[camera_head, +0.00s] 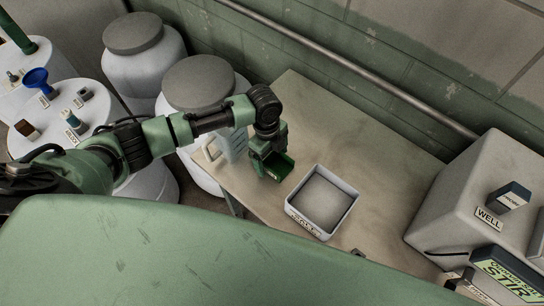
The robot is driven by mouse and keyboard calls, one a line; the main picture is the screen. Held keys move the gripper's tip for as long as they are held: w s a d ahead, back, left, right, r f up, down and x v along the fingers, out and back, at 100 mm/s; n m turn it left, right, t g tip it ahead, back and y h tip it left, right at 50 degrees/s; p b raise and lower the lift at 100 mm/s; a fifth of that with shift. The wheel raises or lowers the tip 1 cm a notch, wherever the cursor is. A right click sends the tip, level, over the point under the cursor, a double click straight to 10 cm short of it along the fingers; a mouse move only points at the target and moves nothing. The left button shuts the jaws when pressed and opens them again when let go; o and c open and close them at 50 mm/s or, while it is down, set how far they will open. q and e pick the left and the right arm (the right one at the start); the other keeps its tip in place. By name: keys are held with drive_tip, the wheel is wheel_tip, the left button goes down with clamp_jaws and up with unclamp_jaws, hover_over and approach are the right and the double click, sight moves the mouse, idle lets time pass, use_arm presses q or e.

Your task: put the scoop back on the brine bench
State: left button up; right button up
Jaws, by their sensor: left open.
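My left gripper (270,168) reaches down over the brine bench (345,135), its jaws open. A deep green, hollow, scoop-like piece (280,164) shows right at its tip, close above or on the bench top. I cannot tell whether this is the scoop, or whether it touches the jaws or the bench. The green arm hides part of this spot. My right gripper is not in view.
A white open tray (351,190) with a grey floor stands just right of the gripper. A pale jug (236,143) is at left. Grey-lidded drums (200,82) stand beyond. A pale machine (480,195) fills the right. The bench's back middle is clear.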

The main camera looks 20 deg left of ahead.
sight(269, 155)
use_arm(q)
wheel_tip(269, 155, up, 12)
drive_tip(key=a+b, duration=0.1)
drive_tip(key=shift+w+b, duration=0.25)
drive_tip(key=shift+b, duration=0.15)
drive_tip(key=shift+a+f, duration=0.1)
drive_tip(key=shift+f, duration=0.05)
